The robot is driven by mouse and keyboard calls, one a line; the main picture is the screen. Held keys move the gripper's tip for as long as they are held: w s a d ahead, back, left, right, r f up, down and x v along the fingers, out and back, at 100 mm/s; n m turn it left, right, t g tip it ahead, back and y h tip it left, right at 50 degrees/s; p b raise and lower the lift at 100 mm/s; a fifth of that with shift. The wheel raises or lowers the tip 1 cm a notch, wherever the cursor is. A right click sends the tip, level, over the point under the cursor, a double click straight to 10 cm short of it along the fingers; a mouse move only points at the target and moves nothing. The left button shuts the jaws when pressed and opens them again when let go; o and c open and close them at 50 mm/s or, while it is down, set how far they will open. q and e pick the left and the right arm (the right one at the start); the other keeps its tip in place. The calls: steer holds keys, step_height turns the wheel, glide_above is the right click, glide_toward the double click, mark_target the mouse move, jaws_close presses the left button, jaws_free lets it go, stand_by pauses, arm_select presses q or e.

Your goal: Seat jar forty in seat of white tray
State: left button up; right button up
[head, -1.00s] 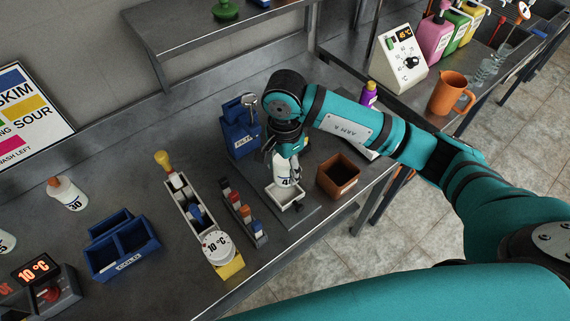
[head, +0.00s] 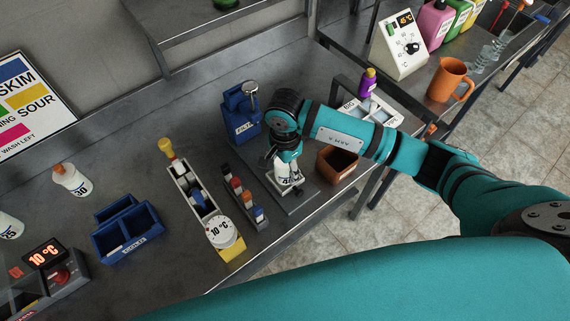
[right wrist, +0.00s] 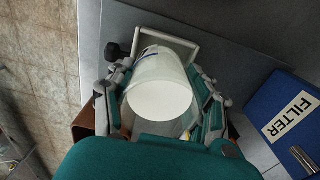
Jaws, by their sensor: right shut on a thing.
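Jar forty (head: 283,177) is a white jar with a dark number, only partly readable. My right gripper (head: 287,166) is shut on it from above. The white tray (head: 299,189) is a small open tray on a dark plate, directly under the jar. In the right wrist view the jar (right wrist: 160,92) sits between my right gripper's (right wrist: 158,80) two fingers, and the rim of the white tray (right wrist: 166,33) shows past it. The jar's base is low over or in the tray; I cannot tell if it touches the floor. My left gripper is not in view.
A blue filter box (head: 240,118) stands behind the tray, and a brown open box (head: 336,164) stands close at its right, partly behind my arm. A rack of coloured pieces (head: 243,198) lies at its left. The bench's front edge is near.

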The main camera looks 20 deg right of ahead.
steer(key=o, duration=1.4)
steer(key=shift+o, duration=0.2)
steer(key=shift+r, duration=0.4)
step_height(320, 180, up, 11)
steer(key=b, duration=0.3)
steer(key=shift+r+b, duration=0.2)
steer(key=shift+b, duration=0.2)
steer(key=shift+s+f, duration=0.1)
